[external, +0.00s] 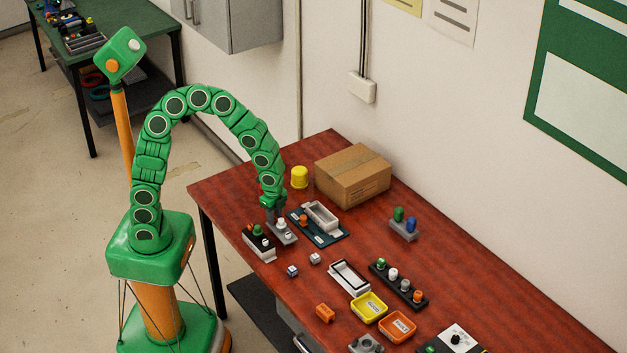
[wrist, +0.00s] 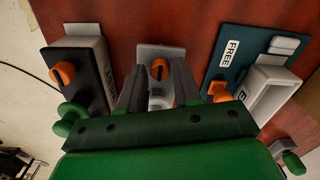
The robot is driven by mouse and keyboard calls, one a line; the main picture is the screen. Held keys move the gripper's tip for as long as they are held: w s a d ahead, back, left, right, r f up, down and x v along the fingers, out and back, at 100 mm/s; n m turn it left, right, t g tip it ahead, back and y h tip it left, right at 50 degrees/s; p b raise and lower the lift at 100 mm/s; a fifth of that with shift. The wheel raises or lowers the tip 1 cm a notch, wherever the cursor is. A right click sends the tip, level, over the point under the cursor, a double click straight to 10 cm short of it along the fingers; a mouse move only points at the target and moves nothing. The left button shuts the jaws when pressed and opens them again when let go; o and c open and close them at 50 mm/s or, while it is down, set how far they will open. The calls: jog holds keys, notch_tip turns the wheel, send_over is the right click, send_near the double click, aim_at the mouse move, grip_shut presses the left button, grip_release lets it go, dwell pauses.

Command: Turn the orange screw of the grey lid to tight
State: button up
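The grey lid (wrist: 150,52) shows in the wrist view, with its orange screw (wrist: 160,69) near the picture's middle. A slot shows in the screw's top. My gripper (wrist: 159,72) is open, with one dark grey finger on each side of the screw and a visible gap on both sides. I cannot tell how deep the fingertips are beside the screw. In the external view my gripper (external: 272,208) is above the grey lid (external: 288,238) near the table's left end. A white knob (external: 281,223) shows there; the orange screw is hidden behind the gripper.
A black-topped block (wrist: 90,75) with orange and green screws stands close at left. A blue plate (wrist: 240,62) labelled FREE, carrying a white housing (wrist: 270,92), lies close at right. A cardboard box (external: 352,178) and yellow cap (external: 299,177) stand behind.

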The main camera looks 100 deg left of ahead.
notch_tip(320, 180, up, 7)
jog(key=shift+f, duration=0.1)
jog(key=shift+r, duration=0.35)
dwell(0.4)
jog(key=shift+s+d+r, duration=0.1)
jog(key=shift+d, duration=0.05)
jog(key=s+d+r+n, duration=0.2)
jog(key=s+d+r, duration=0.5)
jog(key=s+d, duration=0.45)
jog(key=s+d+r+n+g, duration=0.1)
jog(key=s+d+n, duration=0.1)
jog(key=s, duration=0.5)
jog(key=s+d+r+n, duration=0.1)
jog(key=s+d+n, duration=0.1)
jog(key=s, duration=0.6)
jog(key=shift+s+d+r+g, duration=0.25)
jog(key=shift+d+g, duration=0.05)
jog(key=shift+g, duration=0.1)
